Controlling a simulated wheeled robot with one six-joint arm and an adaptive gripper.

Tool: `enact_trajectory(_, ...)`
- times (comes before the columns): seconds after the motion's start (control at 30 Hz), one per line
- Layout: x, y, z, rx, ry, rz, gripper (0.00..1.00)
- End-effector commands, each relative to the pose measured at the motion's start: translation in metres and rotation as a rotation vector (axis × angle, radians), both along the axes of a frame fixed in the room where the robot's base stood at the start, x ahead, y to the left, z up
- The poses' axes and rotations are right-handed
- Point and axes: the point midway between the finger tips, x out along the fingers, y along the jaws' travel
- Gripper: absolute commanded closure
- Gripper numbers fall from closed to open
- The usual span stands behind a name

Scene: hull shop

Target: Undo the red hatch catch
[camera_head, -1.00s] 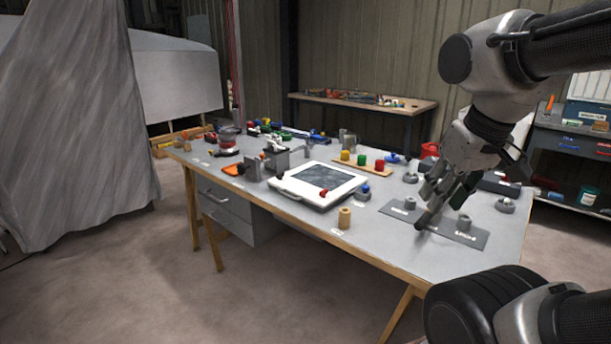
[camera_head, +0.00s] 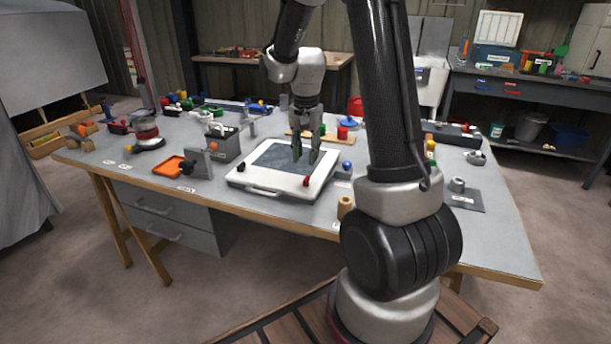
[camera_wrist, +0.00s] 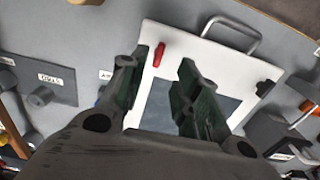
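The hatch (camera_head: 240,179) is a white frame with a dark window and a pull handle (camera_head: 262,191), lying on the workbench. The red catch (camera_head: 306,181) sits on its near right corner. In the wrist view the red catch (camera_wrist: 159,54) shows between the fingertips, near the hatch edge. A black catch (camera_head: 241,167) sits at the other near corner. My gripper (camera_head: 305,156) is open and empty, pointing down above the right part of the window. The wrist view shows my gripper (camera_wrist: 163,66) with a gap between its fingers; contact with the catch cannot be seen.
A blue knob (camera_head: 347,165) and a tan cylinder (camera_head: 345,206) stand right of the hatch. Behind it is a wooden strip with coloured cylinders, including a red one (camera_head: 342,132). A grey block fixture (camera_head: 197,161) and an orange tray (camera_head: 168,166) lie to the left.

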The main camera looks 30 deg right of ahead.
Motion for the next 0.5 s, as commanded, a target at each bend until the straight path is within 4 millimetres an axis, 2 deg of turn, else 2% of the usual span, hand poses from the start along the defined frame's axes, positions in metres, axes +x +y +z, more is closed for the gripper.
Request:
enact_trajectory(0.3,0.000,0.000,-0.049,0.001,0.008,-0.005,0.68)
enact_trajectory(0.5,0.000,0.000,-0.073,0.001,0.006,-0.005,0.68)
